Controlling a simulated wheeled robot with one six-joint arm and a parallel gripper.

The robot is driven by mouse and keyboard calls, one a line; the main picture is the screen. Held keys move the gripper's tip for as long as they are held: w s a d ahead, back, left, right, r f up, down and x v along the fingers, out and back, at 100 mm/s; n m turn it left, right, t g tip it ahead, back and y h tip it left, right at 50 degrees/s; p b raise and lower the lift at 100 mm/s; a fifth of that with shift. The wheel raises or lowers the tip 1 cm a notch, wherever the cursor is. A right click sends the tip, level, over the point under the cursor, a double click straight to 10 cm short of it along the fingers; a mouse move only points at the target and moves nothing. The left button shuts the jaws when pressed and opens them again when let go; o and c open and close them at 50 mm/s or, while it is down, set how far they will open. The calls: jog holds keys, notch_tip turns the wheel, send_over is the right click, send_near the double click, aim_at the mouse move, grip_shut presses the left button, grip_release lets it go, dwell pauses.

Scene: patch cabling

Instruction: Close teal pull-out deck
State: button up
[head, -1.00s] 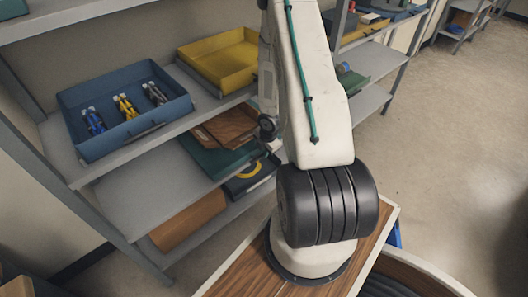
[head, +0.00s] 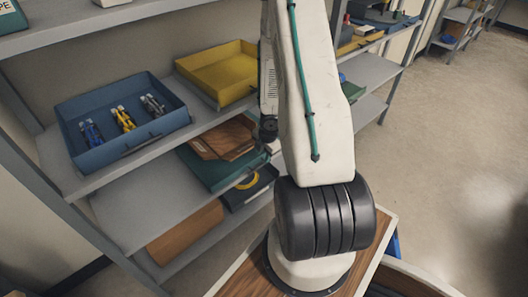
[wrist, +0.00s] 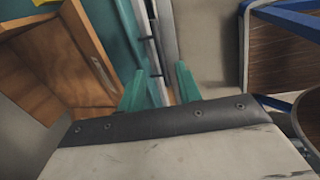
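Nothing is clearly held, and contact with the bar cannot be told. In the head view my arm hides the gripper.
A wooden box (wrist: 62,62) is left in the wrist view. A blue-framed brown-topped piece (wrist: 283,62) is at right. Open floor (head: 450,160) lies right of my arm.

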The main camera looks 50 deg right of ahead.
jog(key=shift+s+r, duration=0.2)
jog(key=shift+r, duration=0.6)
jog(key=s+d+m+g+h, duration=0.2)
jog(key=s+m, duration=0.2)
jog(key=s, duration=0.1)
notch_tip(320, 180, up, 16)
jog(key=s+a+m+g+h, duration=0.2)
jog(key=s+a+m+g, duration=0.1)
jog(key=m, duration=0.5)
jog(key=s+a+r+m+t+y, duration=0.1)
jog(key=s+a+r, duration=0.2)
jog(key=a+r, duration=0.5)
jog(key=s+a+r+m+t+y, duration=0.1)
jog(key=s+a+r+y, duration=0.1)
jog(key=a+r, duration=0.6)
jog(key=s+a+r+m+t+y, duration=0.1)
jog(key=s+a+r, duration=0.3)
jog(key=a+r, duration=0.5)
jog(key=a+m+t, duration=0.1)
jog(key=a, duration=0.3)
jog(key=shift+r, duration=0.1)
